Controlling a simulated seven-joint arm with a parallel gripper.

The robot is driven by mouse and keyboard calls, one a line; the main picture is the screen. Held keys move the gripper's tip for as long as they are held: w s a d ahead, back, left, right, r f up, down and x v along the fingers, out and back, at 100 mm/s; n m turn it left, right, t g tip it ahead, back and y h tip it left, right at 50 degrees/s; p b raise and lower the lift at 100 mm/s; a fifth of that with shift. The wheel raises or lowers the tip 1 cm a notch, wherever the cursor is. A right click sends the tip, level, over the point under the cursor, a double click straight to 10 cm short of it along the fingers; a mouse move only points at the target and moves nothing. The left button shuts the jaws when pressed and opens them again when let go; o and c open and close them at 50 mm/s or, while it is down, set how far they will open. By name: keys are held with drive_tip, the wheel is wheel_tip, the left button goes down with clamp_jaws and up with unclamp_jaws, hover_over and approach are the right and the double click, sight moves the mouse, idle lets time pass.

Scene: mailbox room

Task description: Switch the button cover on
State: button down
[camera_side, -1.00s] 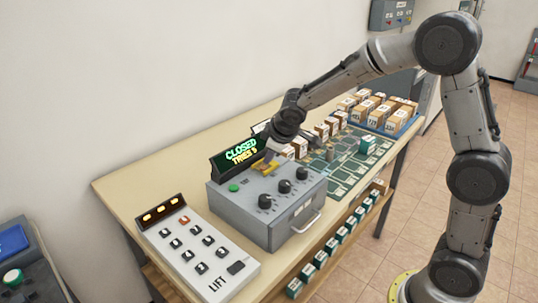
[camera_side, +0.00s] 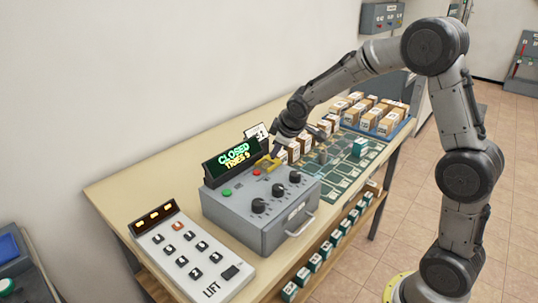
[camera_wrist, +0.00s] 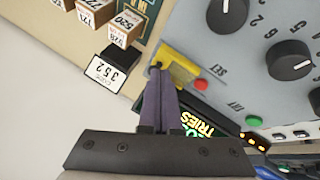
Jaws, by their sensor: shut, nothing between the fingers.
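The yellow button cover (camera_side: 268,163) is on top of the grey control box (camera_side: 250,225), near its display end. It stands tipped up beside a red button (camera_side: 256,172), which is in plain sight. In the wrist view the yellow cover (camera_wrist: 180,68) is at the fingertips, with the red button (camera_wrist: 200,85) just right of it. My gripper (camera_wrist: 157,70) is shut and empty, its tips at the cover's near edge; I cannot tell if they touch. In the side view my gripper (camera_side: 276,152) points down at the cover.
A green-lit display (camera_side: 232,158) reading CLOSED, TRIES 9 stands behind the box. The box also has a green button (camera_side: 227,192) and three black knobs. A LIFT keypad (camera_side: 190,258) lies left. Numbered boxes (camera_side: 380,115) stand at the table's far end.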

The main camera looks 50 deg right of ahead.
idle(0.4)
drive_tip(key=shift+s+a+r, duration=0.15)
drive_tip(key=shift+s+a, duration=0.05)
drive_tip(key=shift+a, duration=0.2)
drive_tip(key=shift+s+a+r, duration=0.2)
drive_tip(key=shift+s+a, duration=0.1)
drive_tip(key=shift+a, duration=0.3)
drive_tip(key=shift+s+a+r, duration=0.2)
drive_tip(key=shift+s+a, duration=0.1)
drive_tip(key=shift+a, duration=0.3)
drive_tip(key=v, duration=1)
